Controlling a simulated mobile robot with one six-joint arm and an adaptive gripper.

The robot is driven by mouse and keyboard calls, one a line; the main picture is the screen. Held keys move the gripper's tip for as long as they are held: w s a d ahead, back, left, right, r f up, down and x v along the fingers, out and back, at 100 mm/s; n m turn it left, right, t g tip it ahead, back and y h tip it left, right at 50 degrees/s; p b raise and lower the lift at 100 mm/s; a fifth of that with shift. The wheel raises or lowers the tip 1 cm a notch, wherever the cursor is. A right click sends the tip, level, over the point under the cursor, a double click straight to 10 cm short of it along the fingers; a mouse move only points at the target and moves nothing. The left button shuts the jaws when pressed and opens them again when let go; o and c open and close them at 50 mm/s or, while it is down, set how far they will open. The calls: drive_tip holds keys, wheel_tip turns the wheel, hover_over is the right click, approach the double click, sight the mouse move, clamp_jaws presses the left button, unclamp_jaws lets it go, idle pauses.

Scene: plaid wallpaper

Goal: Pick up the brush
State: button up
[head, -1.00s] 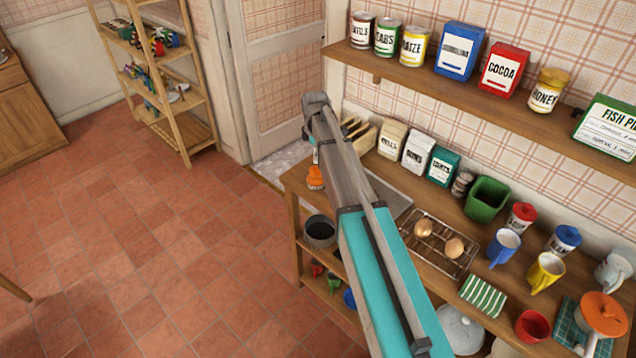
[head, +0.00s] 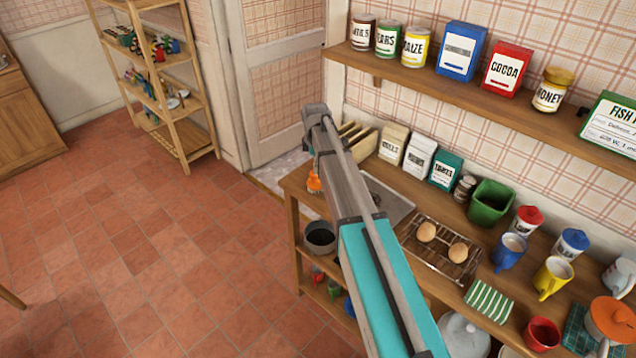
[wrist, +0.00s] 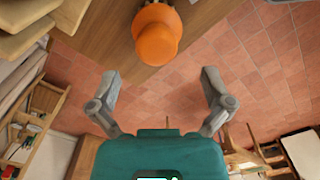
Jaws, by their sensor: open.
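An orange, round-topped object (head: 314,181) stands near the far left end of the wooden counter. It may be the brush, but I see no bristles. In the wrist view the orange object (wrist: 157,38) shows large near the counter's edge, ahead of my gripper (wrist: 160,75). The two grey fingers are wide apart with nothing between them, and the object lies beyond their tips.
The counter (head: 300,187) also carries a wire rack (head: 440,262) with two eggs, a green tub (head: 489,203), packets and mugs. A shelf of tins (head: 450,83) runs above. A ladder rack (head: 165,90) stands at back left. The tiled floor is open.

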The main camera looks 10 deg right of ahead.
sight(316, 180)
drive_tip(key=shift+w+a+f+b, duration=0.1)
drive_tip(key=shift+w+f+b, duration=0.05)
drive_tip(key=shift+f+b, duration=0.6)
drive_tip(key=shift+w+a+f+b, duration=0.1)
drive_tip(key=shift+w+f+b, duration=0.05)
drive_tip(key=shift+f+b, duration=1.65)
drive_tip(key=shift+f, duration=0.05)
drive_tip(key=c, duration=1.2)
